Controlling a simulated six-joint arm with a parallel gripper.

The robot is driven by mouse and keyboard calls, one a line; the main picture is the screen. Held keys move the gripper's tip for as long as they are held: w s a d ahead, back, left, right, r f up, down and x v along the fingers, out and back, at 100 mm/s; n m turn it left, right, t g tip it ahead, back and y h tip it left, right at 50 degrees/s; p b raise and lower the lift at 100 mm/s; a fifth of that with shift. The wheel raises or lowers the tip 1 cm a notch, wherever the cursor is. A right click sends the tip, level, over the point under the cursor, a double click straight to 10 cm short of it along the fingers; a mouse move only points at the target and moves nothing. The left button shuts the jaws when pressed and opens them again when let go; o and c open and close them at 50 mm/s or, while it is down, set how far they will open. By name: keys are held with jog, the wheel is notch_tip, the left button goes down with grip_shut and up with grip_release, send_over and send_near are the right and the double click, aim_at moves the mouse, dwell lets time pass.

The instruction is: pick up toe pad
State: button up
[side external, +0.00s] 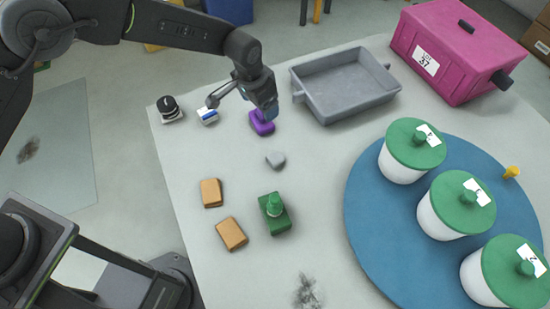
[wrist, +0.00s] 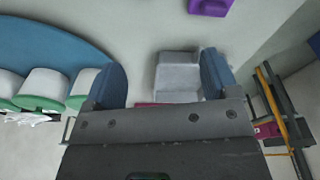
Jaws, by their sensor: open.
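No piece carries a readable name, so I cannot tell for certain which one is the toe pad. A purple block (side external: 262,123) lies on the table just below my gripper (side external: 266,108); in the wrist view a purple piece (wrist: 210,6) is cut off by the top edge. A small grey rounded piece (side external: 276,160) lies nearer the front. My gripper's two blue fingers (wrist: 163,82) are apart, with nothing held between them. In the side view the fingertips overlap the purple block's upper edge, and contact cannot be told.
A grey tray (side external: 345,121) and pink case (side external: 455,75) stand behind right. A blue turntable (side external: 385,235) carries lidded white pots (side external: 400,168). Tan blocks (side external: 211,193), a green piece (side external: 275,220), a white-blue piece (side external: 207,115) and a black knob (side external: 169,106) lie around.

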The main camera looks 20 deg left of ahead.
jog(key=m, duration=0.1)
send_near(276, 157)
jog(key=shift+g, duration=0.3)
jog(key=f, duration=0.2)
jog(key=d+f, duration=0.1)
jog(key=shift+w+f, duration=0.35)
jog(key=shift+f, duration=0.05)
jog(key=shift+w+f, duration=0.15)
jog(key=shift+f, duration=1.35)
jog(key=shift+w+f, duration=0.15)
jog(key=shift+f, duration=1.35)
jog(key=c, duration=1)
jog(key=shift+r, duration=0.15)
